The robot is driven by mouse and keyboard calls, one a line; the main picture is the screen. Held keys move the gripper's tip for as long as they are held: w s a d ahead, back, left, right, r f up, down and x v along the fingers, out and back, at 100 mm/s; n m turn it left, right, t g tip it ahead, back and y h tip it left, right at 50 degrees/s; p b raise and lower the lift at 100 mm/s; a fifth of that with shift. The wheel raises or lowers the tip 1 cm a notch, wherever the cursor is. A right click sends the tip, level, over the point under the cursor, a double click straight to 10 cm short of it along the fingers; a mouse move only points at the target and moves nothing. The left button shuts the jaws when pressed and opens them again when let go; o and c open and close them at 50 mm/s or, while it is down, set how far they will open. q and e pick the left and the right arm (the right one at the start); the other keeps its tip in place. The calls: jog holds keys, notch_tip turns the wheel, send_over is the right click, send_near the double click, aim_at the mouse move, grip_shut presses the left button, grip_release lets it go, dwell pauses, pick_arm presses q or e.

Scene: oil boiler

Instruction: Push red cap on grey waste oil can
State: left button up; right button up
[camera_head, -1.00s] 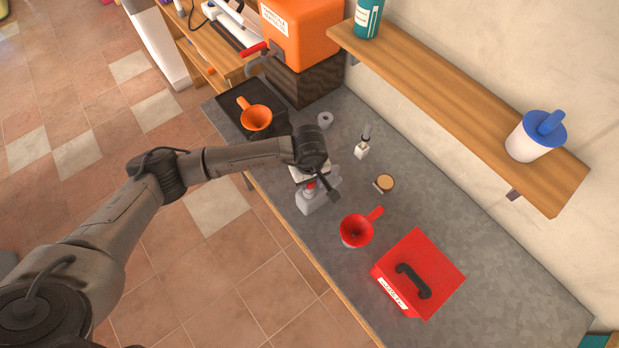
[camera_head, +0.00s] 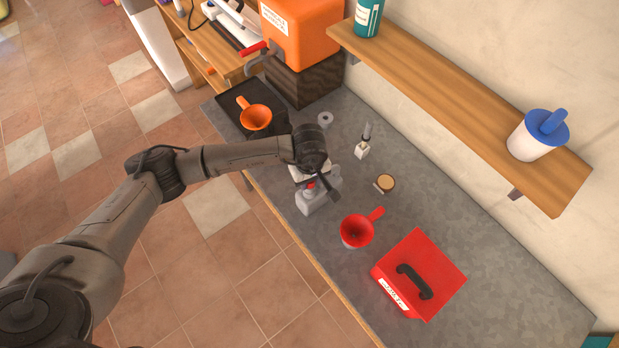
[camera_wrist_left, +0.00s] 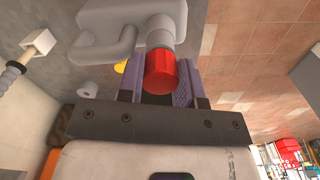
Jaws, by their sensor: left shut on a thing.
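The grey waste oil can (camera_head: 313,203) stands upright on the metal worktop under my left gripper; it also shows in the left wrist view (camera_wrist_left: 103,38). The red cap (camera_wrist_left: 161,72) sits at the end of the can's neck, between my left gripper's fingers in the wrist view. In the head view only a small part of the red cap (camera_head: 310,184) shows. My left gripper (camera_wrist_left: 160,88) is shut on the red cap. Whether the cap is fully seated on the neck I cannot tell. My right gripper is not in view.
A red funnel (camera_head: 357,231) and a red box with a black handle (camera_head: 425,262) stand to the right of the can. An orange funnel (camera_head: 256,117) is to the left. A wooden shelf (camera_head: 450,105) overhangs the back.

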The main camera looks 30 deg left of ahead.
pick_arm(q)
jog(key=o, duration=1.5)
jog(key=shift+c, duration=0.2)
jog(key=shift+r, duration=0.15)
jog(key=shift+r, duration=0.4)
jog(key=shift+r+p, duration=1.05)
jog(key=shift+r, duration=0.85)
jog(key=shift+r+p, duration=0.4)
jog(key=shift+r, duration=0.7)
